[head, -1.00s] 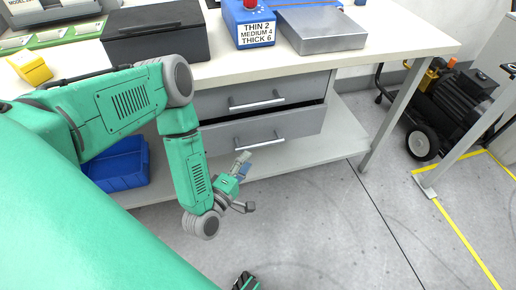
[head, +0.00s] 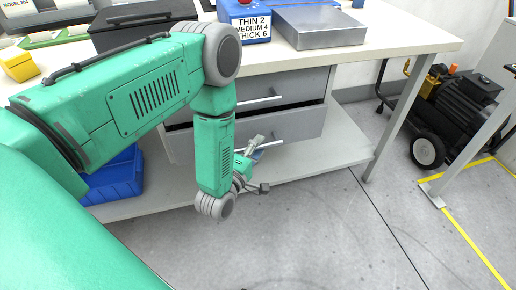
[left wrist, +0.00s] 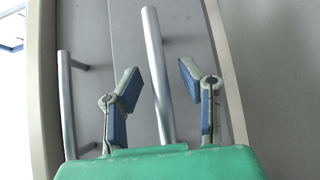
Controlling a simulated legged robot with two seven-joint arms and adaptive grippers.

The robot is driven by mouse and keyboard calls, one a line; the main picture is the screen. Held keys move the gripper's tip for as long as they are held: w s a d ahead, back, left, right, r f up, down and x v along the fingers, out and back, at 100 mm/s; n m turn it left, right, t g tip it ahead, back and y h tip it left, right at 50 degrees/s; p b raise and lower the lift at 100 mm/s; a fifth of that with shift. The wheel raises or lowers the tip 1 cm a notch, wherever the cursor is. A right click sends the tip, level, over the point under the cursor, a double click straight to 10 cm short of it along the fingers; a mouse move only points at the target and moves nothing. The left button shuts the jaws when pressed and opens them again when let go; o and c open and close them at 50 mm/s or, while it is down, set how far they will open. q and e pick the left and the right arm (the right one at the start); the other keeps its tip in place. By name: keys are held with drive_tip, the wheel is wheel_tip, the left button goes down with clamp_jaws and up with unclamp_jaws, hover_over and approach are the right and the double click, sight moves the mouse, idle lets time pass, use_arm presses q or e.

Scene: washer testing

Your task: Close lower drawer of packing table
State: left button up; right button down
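The grey lower drawer (head: 297,125) of the packing table stands partly out, with a dark gap above its front. Its bar handle (left wrist: 157,70) shows in the left wrist view, and part of it shows in the head view (head: 272,145). My left gripper (head: 261,168) is in front of the lower drawer. In the left wrist view, the left gripper (left wrist: 158,78) is open, with one blue-padded finger on each side of the handle and neither seen to touch it. Whether the handle lies at fingertip depth is unclear. My right gripper is not in view.
The upper drawer (head: 292,88) appears shut; its handle also shows in the left wrist view (left wrist: 66,100). A blue bin (head: 115,180) sits on the lower shelf (head: 330,155). A table leg (head: 392,125) stands to the right. Floor in front is clear.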

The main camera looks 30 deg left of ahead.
sight(241, 152)
use_arm(q)
drive_tip(key=shift+a, duration=0.15)
clamp_jaws()
drive_tip(key=shift+a+f, duration=0.1)
drive_tip(key=w+a, duration=0.2)
drive_tip(key=shift+w+a+f, duration=0.1)
drive_tip(key=shift+a, duration=0.3)
unclamp_jaws()
drive_tip(key=s, duration=0.6)
drive_tip(key=shift+s+d, duration=0.25)
drive_tip(key=shift+s, duration=0.45)
